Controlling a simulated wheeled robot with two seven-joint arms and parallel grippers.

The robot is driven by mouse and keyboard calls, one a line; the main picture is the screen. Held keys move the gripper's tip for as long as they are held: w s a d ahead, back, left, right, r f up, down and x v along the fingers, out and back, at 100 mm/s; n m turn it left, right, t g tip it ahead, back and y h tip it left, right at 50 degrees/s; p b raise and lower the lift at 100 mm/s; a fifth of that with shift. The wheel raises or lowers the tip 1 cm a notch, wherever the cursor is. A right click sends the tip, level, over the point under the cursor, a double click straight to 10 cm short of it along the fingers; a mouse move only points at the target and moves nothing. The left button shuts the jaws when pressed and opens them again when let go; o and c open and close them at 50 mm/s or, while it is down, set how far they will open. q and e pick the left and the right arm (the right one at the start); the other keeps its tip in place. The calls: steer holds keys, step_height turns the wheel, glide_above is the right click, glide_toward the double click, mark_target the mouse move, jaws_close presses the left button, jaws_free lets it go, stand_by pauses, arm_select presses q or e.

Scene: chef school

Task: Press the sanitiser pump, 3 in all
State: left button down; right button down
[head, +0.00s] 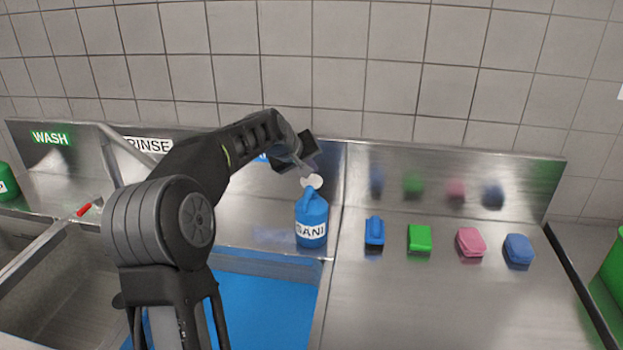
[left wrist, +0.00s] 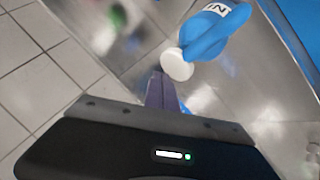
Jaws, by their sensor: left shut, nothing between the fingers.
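The sanitiser bottle (head: 311,226) is blue with a white label reading "SANI" and stands upright on the steel ledge behind the blue basin. Its white pump head (head: 312,181) is on top. My left gripper (head: 308,172) is shut and empty, with its fingertips right at the pump head. In the left wrist view the shut fingers (left wrist: 161,88) end beside the white pump head (left wrist: 177,64), and the blue bottle (left wrist: 215,35) lies beyond it. I cannot tell whether they touch. My right gripper is not in view.
A steel backsplash (head: 440,172) stands behind. The blue-filled basin (head: 262,295) is in front.

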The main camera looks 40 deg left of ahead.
mark_target(310, 181)
arm_select(q)
steer(key=shift+r+p, duration=1.7)
steer(key=shift+r, duration=0.75)
